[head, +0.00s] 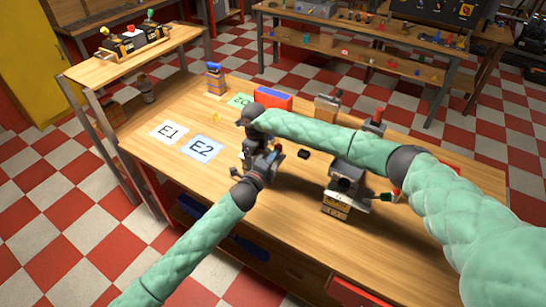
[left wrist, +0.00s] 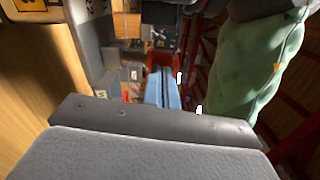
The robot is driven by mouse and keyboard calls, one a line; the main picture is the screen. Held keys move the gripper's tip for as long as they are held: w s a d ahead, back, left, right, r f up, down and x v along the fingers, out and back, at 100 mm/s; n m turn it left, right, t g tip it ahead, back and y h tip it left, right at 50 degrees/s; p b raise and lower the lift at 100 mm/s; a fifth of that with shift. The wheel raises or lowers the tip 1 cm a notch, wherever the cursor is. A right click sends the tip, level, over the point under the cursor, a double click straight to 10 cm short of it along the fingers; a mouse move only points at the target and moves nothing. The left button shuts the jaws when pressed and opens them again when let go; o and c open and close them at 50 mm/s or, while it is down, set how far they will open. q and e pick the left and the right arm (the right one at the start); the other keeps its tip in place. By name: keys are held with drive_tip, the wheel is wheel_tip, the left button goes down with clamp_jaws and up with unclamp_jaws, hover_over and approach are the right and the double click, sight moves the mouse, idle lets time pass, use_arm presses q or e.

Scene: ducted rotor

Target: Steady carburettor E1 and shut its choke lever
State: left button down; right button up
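A grey carburettor (head: 346,184) stands upright on a wooden block with a yellow label (head: 336,211) near the middle of the workbench. The label is too small to read, so I cannot tell whether it is E1. A red-tipped part (head: 396,192) and a green-tipped part (head: 384,197) show at its right side; I cannot tell which is the choke lever. My left gripper (head: 272,157) is left of this carburettor, apart from it. My right gripper (head: 248,152) hangs close beside the left one, partly hidden. The fingers of both are too dark and small to read.
Cards marked E1 (head: 168,131) and E2 (head: 202,148) lie on the bench's left part, with a green card (head: 239,100) behind. A red and blue box (head: 273,98) and another device (head: 326,106) stand at the back. My right arm crosses above the bench.

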use_arm(q)
drive_tip(key=shift+s, duration=0.1)
drive_tip(key=s+d+v, duration=0.2)
drive_tip(key=v, duration=1)
drive_tip(key=x, duration=1.4)
drive_tip(key=shift+a+f, duration=0.2)
drive_tip(key=shift+a, duration=0.05)
drive_tip(key=shift+w, duration=0.1)
